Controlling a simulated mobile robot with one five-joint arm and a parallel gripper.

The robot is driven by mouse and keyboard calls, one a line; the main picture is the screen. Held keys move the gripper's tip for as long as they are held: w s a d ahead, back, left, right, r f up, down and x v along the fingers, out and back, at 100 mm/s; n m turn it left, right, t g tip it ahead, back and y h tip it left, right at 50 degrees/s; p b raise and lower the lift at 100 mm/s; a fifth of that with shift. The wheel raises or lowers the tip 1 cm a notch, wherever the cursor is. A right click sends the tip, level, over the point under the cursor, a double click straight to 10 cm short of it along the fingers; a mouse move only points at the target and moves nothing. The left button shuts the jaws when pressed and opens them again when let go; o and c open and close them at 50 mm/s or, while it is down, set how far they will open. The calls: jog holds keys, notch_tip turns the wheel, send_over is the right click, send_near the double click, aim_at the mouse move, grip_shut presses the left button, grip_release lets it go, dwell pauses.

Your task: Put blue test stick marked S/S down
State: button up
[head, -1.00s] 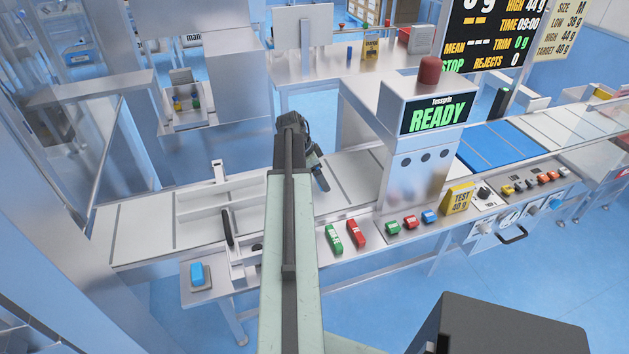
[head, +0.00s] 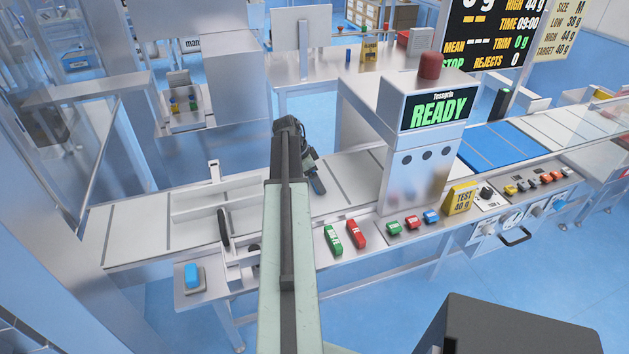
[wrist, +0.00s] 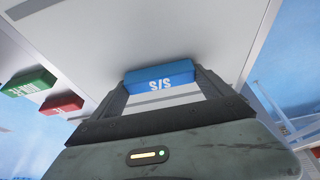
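The blue test stick (wrist: 160,76) marked S/S shows in the wrist view, with its white lettering facing the camera. My gripper (wrist: 160,85) has one finger at each end of the stick, and both appear to touch it. A pale grey surface lies behind the stick; I cannot tell whether the stick rests on it or is just above it. In the head view the stick and my fingertips are hidden behind my arm. A green stick (wrist: 30,82) and a red stick (wrist: 62,104) lie at the left in the wrist view.
In the head view, the green stick (head: 333,239) and red stick (head: 356,234) lie on the front ledge. Several coloured buttons (head: 412,222) and a yellow TEST 40 g block (head: 460,198) are to their right. The READY machine (head: 425,140) stands over the conveyor.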

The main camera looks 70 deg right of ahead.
jog(key=shift+o, duration=0.8)
jog(key=shift+r, duration=0.15)
jog(key=shift+r+p, duration=0.3)
jog(key=shift+p, duration=0.2)
jog(key=p+v, duration=1)
jog(key=v, duration=0.1)
jog(key=shift+w+r, duration=0.15)
jog(key=shift+w, duration=0.05)
jog(key=shift+a, duration=0.15)
